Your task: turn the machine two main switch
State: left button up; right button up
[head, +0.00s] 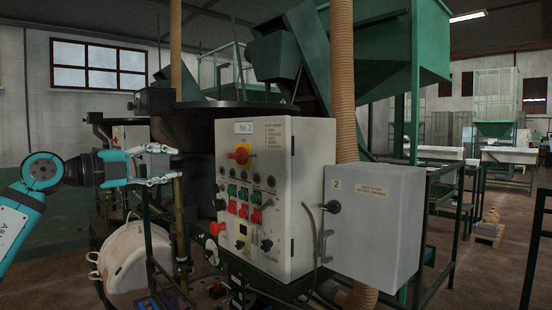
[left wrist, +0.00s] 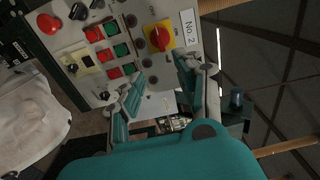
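The machine two control box (head: 265,200) is a pale cabinet with a "No. 2" label (head: 243,128). Its main switch (head: 240,154), a red knob on a yellow plate, is near the top of the front face. In the left wrist view the main switch (left wrist: 159,36) shows beyond the fingers, nearer the right finger. My left gripper (head: 174,163) is open and empty, left of the box and at about the switch's height. It also shows in the left wrist view (left wrist: 158,85), its fingers spread apart. My right gripper is in neither view.
Several green and red buttons (head: 243,191) and black knobs sit below the switch. A grey box marked 2 (head: 374,222) adjoins on the right. A ribbed hose (head: 342,80) rises behind. A pale round vessel (head: 123,262) stands low left.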

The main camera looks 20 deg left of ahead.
pick_arm(q)
jog(key=p, duration=0.9)
send_near(232, 157)
jog(key=x, duration=0.7)
jog(key=shift+w+d+r, duration=0.1)
jog(key=shift+w+d, duration=0.1)
jog(key=shift+w, duration=0.2)
jog(key=shift+w+d, duration=0.3)
jog(key=shift+w, duration=0.25)
grip_shut()
